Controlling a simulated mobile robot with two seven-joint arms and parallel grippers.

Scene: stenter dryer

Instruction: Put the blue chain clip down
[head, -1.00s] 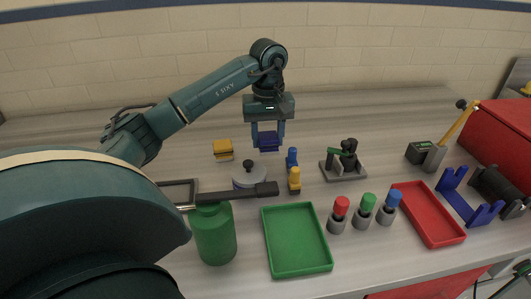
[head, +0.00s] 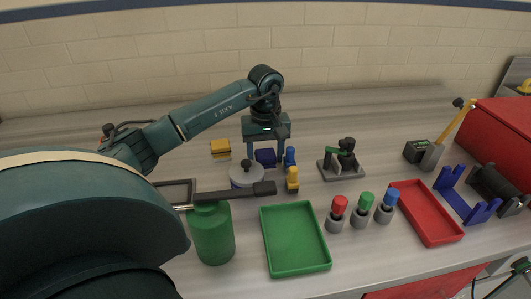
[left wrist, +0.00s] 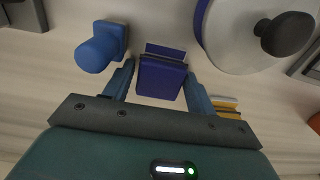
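The blue chain clip (head: 265,157) is a dark blue block standing on the bench. It also shows in the left wrist view (left wrist: 162,78). My left gripper (head: 265,151) is lowered over it from above, its fingers on either side of the clip. In the left wrist view, the gripper (left wrist: 160,85) looks opened, with a thin gap between the left-hand finger and the clip; contact on the other side is hard to tell. My right gripper is not in view.
A blue peg-like piece (head: 290,157) is just right of the clip and a yellow one (head: 292,179) nearer. A yellow block (head: 220,148) is to the left. A green tray (head: 296,240) lies nearer. The bench behind is clear.

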